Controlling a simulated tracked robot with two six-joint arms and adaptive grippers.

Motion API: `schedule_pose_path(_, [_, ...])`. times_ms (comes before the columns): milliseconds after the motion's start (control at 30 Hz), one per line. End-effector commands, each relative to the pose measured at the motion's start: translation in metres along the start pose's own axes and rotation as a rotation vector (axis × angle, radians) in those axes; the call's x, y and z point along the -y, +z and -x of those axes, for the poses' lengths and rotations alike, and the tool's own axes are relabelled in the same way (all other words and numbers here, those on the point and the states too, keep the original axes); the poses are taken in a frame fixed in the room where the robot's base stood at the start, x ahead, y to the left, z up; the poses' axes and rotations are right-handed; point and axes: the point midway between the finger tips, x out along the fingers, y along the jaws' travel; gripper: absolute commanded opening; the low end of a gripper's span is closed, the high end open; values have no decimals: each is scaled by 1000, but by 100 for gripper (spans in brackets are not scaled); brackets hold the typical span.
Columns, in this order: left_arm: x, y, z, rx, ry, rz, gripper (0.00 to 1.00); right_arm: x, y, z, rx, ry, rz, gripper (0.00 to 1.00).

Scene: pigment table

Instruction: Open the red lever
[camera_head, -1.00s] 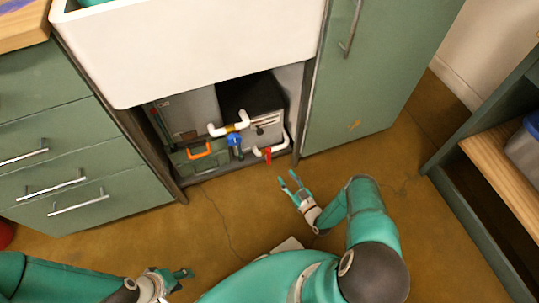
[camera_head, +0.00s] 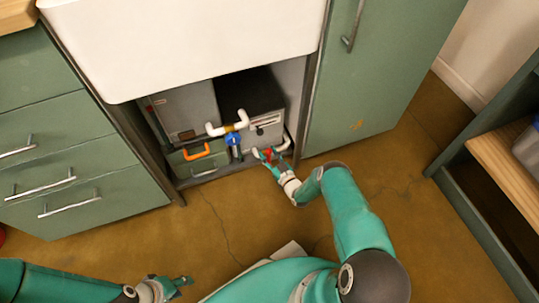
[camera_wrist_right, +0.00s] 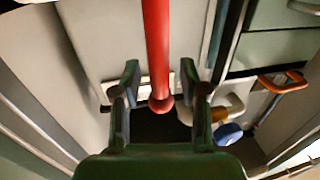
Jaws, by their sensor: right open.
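The red lever (camera_head: 268,155) is on the white pipe low in the open space under the sink, at its right side. My right gripper (camera_head: 264,153) is at the lever in the head view and partly hides it. In the right wrist view the red lever (camera_wrist_right: 157,60) runs down between the two open fingers of my right gripper (camera_wrist_right: 160,88), its round end near the fingertips. I see a gap between the lever and each finger. My left gripper (camera_head: 184,281) is low at the left, above the floor, away from the lever; its finger gap is not clear.
A blue valve part (camera_head: 234,140) and a white pipe (camera_head: 243,117) are left of the lever. An orange handle (camera_head: 197,151) is further left. The cabinet door (camera_head: 370,80) and the sink (camera_head: 190,45) bound the space.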

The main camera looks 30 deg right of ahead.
Motion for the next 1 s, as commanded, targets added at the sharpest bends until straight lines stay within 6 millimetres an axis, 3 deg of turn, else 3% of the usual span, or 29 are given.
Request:
schedule_pose_path(100, [0, 0, 0, 0, 0, 0, 40, 0, 0, 0, 0, 0, 0, 43])
schedule_pose_path(367, [0, 0, 0, 0, 0, 0, 40, 0, 0, 1, 0, 1, 0, 0])
schedule_pose_path(800, [0, 0, -1, 0, 0, 0, 40, -4, 1, 2, 0, 5, -5, 0])
schedule_pose_path(1000, [2, 0, -6, 0, 0, 0, 40, -17, 3, 10, -8, 23, -48, 0])
